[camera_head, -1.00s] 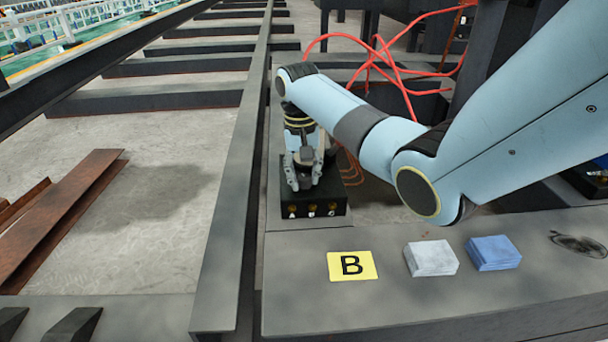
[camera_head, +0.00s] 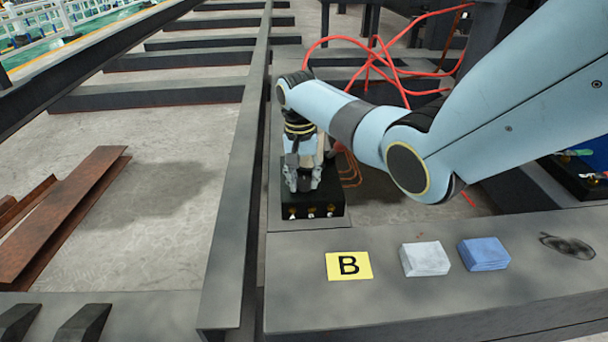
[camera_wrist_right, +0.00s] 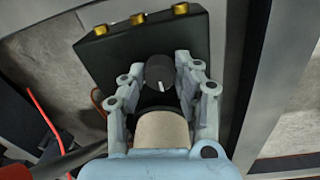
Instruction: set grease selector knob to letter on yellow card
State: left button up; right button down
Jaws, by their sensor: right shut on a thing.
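The yellow card (camera_head: 349,266) lies on the grey beam top in the head view and bears a black letter B. The grease selector is a black box (camera_head: 313,209) with several brass fittings along its front edge. My right gripper (camera_head: 303,188) points down at the top of this box. In the right wrist view, the dark round knob (camera_wrist_right: 159,72) with a white pointer line sits between the fingers of my right gripper (camera_wrist_right: 160,80), which is shut on it. The letters by the fittings are too small to read surely. My left gripper is not in view.
A white block (camera_head: 425,259) and a blue block (camera_head: 484,253) lie right of the card. Red hoses (camera_head: 385,55) hang behind my right arm. A long grey steel beam (camera_head: 235,200) runs left of the box. Rusty angle pieces (camera_head: 65,215) lie on the floor at left.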

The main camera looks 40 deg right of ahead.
aim_at(301, 180)
jog(key=c, duration=0.9)
grip_release()
jog(key=shift+c, duration=0.2)
notch_tip(301, 180, up, 12)
jog(key=shift+w+a, duration=0.25)
jog(key=shift+f, duration=0.1)
